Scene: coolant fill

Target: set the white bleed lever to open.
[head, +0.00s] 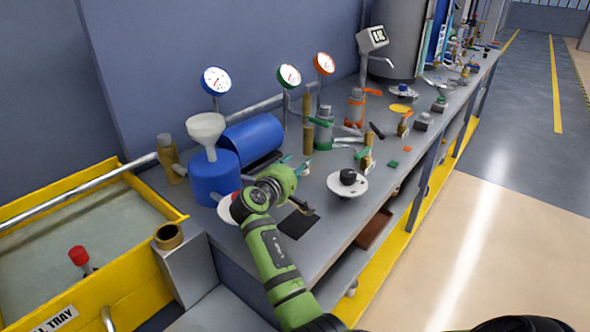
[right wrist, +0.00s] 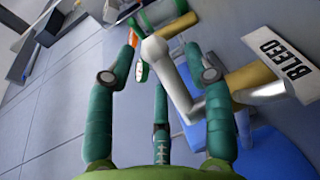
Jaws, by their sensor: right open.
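In the right wrist view the white bleed lever (right wrist: 176,88) is a bent white bar with a rounded end. It joins a brass fitting (right wrist: 250,75) beside a white plate reading BLEED (right wrist: 280,65). My right gripper (right wrist: 162,52) is open, with its green fingers spread on both sides of the lever and a third finger below. The lever's rounded end lies between the fingers; I cannot tell whether any finger touches it. In the head view my right gripper (head: 296,164) is over the bench beside the blue cylinder, and I cannot make out the lever there. My left gripper is not in view.
A blue tank with a white funnel (head: 207,130) and a blue horizontal cylinder (head: 252,138) stand near my right gripper. Gauges (head: 289,77), valves and a round white dish (head: 347,184) stand along the bench. A yellow-rimmed tray (head: 60,205) is at left; open floor lies at right.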

